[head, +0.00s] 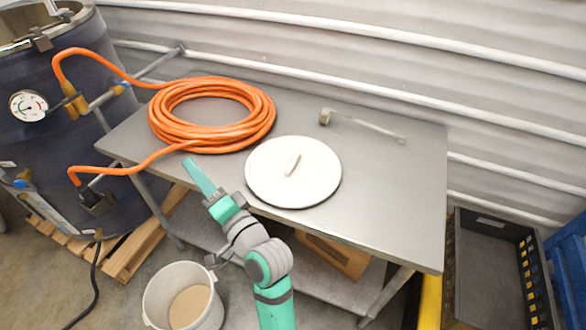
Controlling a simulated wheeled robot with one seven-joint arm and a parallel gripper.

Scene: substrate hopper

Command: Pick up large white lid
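The large white lid (272,184) lies flat near the front edge of the grey metal table (380,200). It is round, with a small raised handle (292,164) on top. My gripper (194,167) is to the left of the lid, by the table's front edge, and points up and left in the picture. It is apart from the lid. Its teal fingers overlap in this view, so I cannot tell whether they are open or shut. I see nothing held in it.
A coiled orange hose (262,120) lies on the table behind the lid and runs to a dark drum (45,150). A metal tool (365,126) lies at the back. A white bucket (153,305) stands below; a black crate (492,265) is at right. The table's right side is clear.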

